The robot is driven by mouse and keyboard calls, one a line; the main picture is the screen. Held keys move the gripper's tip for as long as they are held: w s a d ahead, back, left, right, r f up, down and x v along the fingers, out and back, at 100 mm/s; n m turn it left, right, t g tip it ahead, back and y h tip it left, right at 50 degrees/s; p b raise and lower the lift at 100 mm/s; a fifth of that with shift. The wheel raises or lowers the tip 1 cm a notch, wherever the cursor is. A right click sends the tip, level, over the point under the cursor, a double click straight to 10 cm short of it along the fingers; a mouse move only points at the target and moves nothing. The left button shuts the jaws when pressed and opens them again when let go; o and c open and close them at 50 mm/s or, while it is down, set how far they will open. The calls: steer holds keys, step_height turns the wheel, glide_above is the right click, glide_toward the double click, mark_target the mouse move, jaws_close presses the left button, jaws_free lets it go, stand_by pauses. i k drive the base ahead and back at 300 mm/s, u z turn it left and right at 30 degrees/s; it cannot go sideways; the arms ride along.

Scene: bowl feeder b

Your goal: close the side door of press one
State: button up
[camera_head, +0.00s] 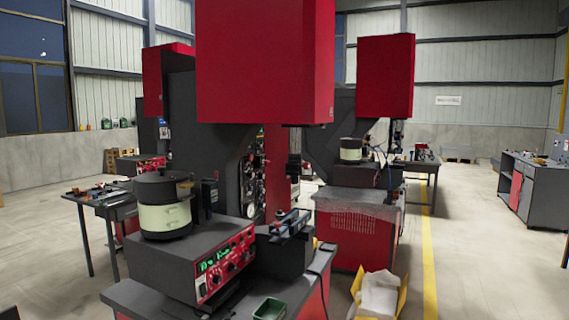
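The nearest press has a big red head (265,60) on a dark grey column (205,130), in the middle of the head view. Behind and below the head, a narrow upright red panel (277,165) shows, possibly a side door standing open. Left of it, dark inner parts with small round fittings (252,185) are exposed. Which press is press one cannot be told from any label. The panel's hinge and lower edge are partly hidden by the parts in front. My gripper is not in view.
A bowl feeder (165,205) sits on a grey control box with a red front panel (228,262). A green bin (269,309) and an open yellow carton (379,292) are in front. Another red press (385,75) stands behind right.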

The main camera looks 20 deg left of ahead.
mark_target(277, 185)
steer(key=i, duration=2.2)
steer(key=u, duration=1.85)
